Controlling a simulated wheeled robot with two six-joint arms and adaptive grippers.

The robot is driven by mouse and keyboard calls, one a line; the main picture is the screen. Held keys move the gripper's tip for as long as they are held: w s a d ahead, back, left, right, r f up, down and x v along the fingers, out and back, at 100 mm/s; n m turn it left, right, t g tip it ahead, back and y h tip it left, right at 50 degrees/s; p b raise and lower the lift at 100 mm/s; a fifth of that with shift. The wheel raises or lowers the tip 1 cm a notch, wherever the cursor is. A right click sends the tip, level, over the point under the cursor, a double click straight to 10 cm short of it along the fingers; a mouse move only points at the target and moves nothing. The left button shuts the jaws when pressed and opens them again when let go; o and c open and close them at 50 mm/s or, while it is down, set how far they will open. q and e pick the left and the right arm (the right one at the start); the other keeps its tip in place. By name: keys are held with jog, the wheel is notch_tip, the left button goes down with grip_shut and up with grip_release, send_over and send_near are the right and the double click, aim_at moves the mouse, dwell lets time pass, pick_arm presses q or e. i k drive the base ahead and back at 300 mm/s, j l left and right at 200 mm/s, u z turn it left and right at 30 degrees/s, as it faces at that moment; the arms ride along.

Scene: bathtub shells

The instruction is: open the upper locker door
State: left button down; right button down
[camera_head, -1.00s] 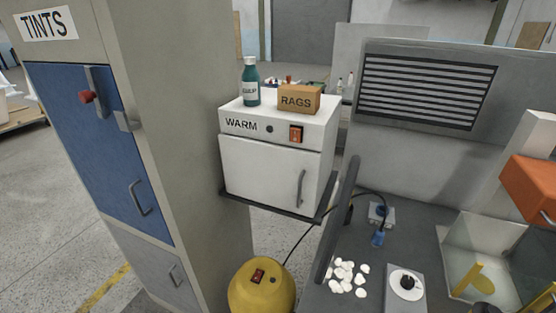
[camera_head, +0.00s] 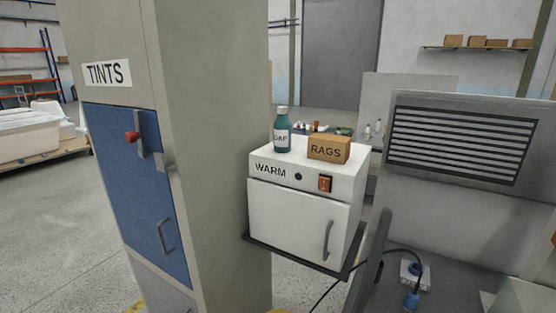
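The locker (camera_head: 205,150) stands at the left, a tall grey cabinet with a TINTS sign (camera_head: 107,73) above its doors. Its upper door (camera_head: 138,190) is blue and sits shut, flush in the front. A metal handle (camera_head: 165,236) is low on the door's right side. A latch with a red knob (camera_head: 132,137) is at the top of the door, beside a small metal bracket (camera_head: 165,161) near the right edge. Part of a grey lower door (camera_head: 160,288) shows at the bottom. Neither of my grippers is in view.
A white WARM cabinet (camera_head: 300,215) on a dark shelf stands right of the locker, with a green bottle (camera_head: 282,134) and a RAGS box (camera_head: 328,150) on top. A louvred grey panel (camera_head: 455,145) is at the right. The floor (camera_head: 60,230) left of the locker is clear.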

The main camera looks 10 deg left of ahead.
aim_at(140, 196)
jog(key=u, duration=1.3)
